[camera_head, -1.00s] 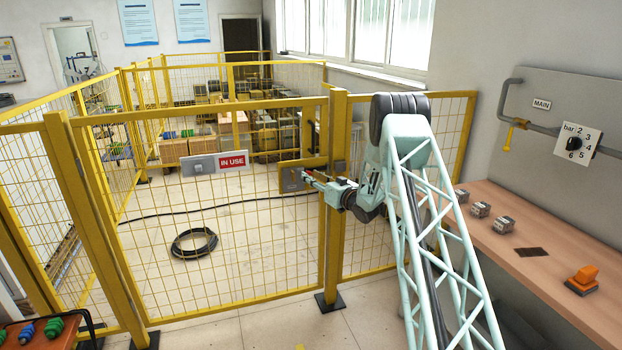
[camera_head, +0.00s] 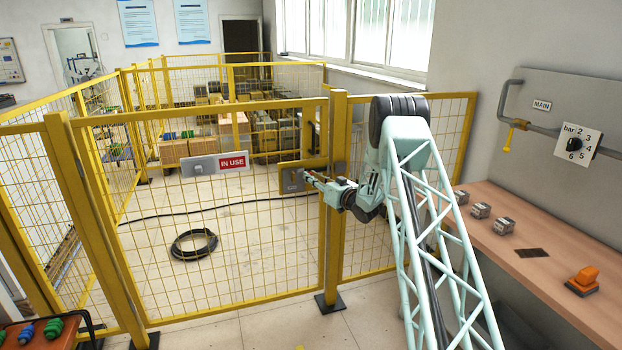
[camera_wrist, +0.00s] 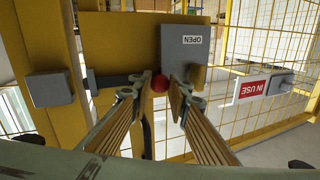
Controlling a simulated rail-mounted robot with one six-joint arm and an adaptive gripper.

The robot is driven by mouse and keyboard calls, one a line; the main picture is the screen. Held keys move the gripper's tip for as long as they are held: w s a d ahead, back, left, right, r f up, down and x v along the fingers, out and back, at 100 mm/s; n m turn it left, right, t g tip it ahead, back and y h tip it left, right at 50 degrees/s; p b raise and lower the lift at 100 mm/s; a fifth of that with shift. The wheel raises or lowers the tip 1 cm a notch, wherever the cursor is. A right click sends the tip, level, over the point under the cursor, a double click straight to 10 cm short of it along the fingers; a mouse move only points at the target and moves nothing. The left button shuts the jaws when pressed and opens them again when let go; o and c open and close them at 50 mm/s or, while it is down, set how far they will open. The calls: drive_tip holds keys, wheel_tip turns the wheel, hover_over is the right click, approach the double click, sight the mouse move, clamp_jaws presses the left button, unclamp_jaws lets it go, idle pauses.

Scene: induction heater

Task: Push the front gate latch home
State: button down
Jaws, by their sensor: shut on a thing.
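The front gate (camera_head: 200,300) is a yellow mesh panel standing in line with its post (camera_head: 333,250). Its latch has a yellow plate (camera_wrist: 120,45), a grey housing labelled OPEN (camera_wrist: 184,50), a dark bolt bar (camera_wrist: 115,80) and a red knob (camera_wrist: 159,84). A grey block (camera_wrist: 48,87) sits on the post side, to the left in the wrist view, where lettering is upside down. My gripper (camera_head: 308,178) is at the latch. In the wrist view my gripper (camera_wrist: 160,86) is shut on the red knob, one finger either side.
An IN USE sign (camera_head: 233,160) hangs on the gate mesh. A wooden bench (camera_head: 545,265) with small grey blocks and an orange item runs along the right. A black cable coil (camera_head: 194,243) lies on the floor behind the gate.

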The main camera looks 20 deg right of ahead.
sight(317, 170)
drive_tip(key=shift+s+d, duration=0.2)
drive_tip(key=shift+d, duration=1.35)
drive_tip(key=shift+s+d, duration=0.15)
drive_tip(key=shift+d, duration=1.35)
drive_tip(key=c, duration=2.8)
unclamp_jaws()
drive_tip(key=o, duration=0.4)
drive_tip(key=shift+s+d, duration=0.1)
drive_tip(key=shift+d, duration=0.1)
drive_tip(key=shift+a, duration=0.1)
drive_tip(key=shift+s, duration=0.1)
drive_tip(key=shift+v, duration=5.85)
drive_tip(key=shift+a, duration=0.1)
